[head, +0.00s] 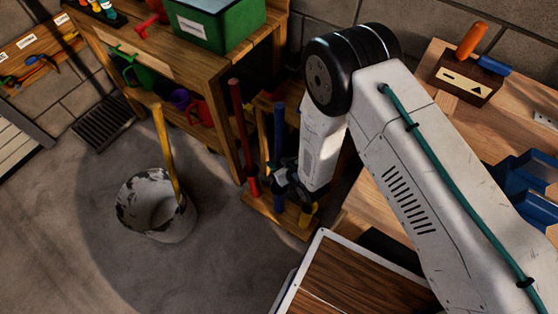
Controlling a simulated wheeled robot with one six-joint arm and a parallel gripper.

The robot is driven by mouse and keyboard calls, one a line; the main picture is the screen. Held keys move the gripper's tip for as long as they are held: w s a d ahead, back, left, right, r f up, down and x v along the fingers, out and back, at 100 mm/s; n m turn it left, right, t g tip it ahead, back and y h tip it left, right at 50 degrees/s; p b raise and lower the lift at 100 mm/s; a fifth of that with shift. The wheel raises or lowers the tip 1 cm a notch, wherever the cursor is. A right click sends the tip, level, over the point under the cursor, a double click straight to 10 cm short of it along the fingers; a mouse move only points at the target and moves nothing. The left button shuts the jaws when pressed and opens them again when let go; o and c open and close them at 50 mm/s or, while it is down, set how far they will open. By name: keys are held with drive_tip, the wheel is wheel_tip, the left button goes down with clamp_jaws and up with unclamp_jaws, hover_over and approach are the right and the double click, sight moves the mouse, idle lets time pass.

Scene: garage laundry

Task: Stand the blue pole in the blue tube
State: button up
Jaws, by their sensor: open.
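The blue pole (278,138) stands roughly upright over the wooden tube rack (290,222), left of my forearm. The blue tube (277,203) shows only in part on the rack, below my gripper. The pole appears in line with the tube, but my gripper covers where they meet, so I cannot tell how deep it sits. My gripper (284,178) is open, low beside the blue pole. Its fingertips are dark and small, and I cannot tell whether they touch the pole.
A red pole (237,120) stands in a red tube on the rack's left. A yellow tube (308,214) is at its right. A yellow pole (165,150) leans in a stained bucket (150,218). A workbench (225,62) stands behind; another wooden table (400,170) is right.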

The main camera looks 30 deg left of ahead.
drive_tip(key=v, duration=0.7)
drive_tip(key=shift+s+d+r, duration=0.15)
drive_tip(key=shift+d+r, duration=0.05)
drive_tip(key=shift+d, duration=0.1)
idle(0.3)
drive_tip(key=shift+r, duration=0.1)
